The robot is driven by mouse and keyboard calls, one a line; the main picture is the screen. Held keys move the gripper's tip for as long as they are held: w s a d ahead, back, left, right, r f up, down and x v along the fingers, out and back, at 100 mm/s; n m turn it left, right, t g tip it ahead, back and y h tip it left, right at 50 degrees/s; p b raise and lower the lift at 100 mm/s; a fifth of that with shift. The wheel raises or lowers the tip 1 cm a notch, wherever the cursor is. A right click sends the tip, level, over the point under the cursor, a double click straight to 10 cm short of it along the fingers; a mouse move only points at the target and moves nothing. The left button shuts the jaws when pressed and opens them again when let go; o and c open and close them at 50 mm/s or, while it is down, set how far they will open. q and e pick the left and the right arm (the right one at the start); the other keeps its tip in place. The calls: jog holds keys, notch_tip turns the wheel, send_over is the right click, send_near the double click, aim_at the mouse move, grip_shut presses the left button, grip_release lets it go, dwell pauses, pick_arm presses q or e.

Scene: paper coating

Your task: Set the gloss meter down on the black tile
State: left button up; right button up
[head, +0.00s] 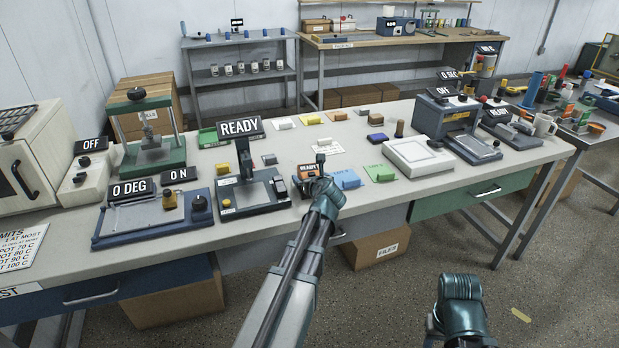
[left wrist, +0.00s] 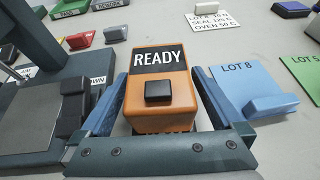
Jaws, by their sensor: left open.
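The orange gloss meter (head: 308,170) with a READY display stands on the bench, partly hidden by my left wrist in the head view. In the left wrist view the meter (left wrist: 160,62) sits between the two blue fingers, with a black button on its top face. My left gripper (left wrist: 162,95) is open, one finger on each side of the meter. I cannot tell whether the fingers touch it. I cannot pick out a black tile for certain; the surface right under the meter is hidden. Only part of my right arm shows, at the head view's lower right.
Left of the meter is a dark stand (head: 248,188) with a READY sign. To its right lie a blue LOT 8 card (left wrist: 235,78) bearing a blue block (left wrist: 267,107), and a green card (head: 380,173). A white flat device (head: 418,157) stands farther right.

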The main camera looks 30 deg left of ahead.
pick_arm(q)
jog(key=p+v, duration=0.5)
jog(key=v, duration=0.8)
jog(key=shift+s+d, duration=0.2)
jog(key=shift+s, duration=0.1)
jog(key=shift+d+r, duration=0.1)
jog(key=s+d+f+n+g+h+p, duration=0.2)
jog(key=s+d+n, duration=0.4)
jog(key=d, duration=0.3)
jog(key=s+d+f+n+g+h+p, duration=0.2)
jog(key=s+d+n, duration=0.4)
jog(key=d+n, duration=0.3)
jog(key=s+d+f+n+g+h+p, duration=0.2)
jog(key=s+d+n+g+h, duration=0.2)
jog(key=d+n, duration=0.4)
jog(key=shift+s+d+f+g+p, duration=0.4)
jog(key=shift+s+d+g, duration=0.5)
jog(key=shift+s+d, duration=0.2)
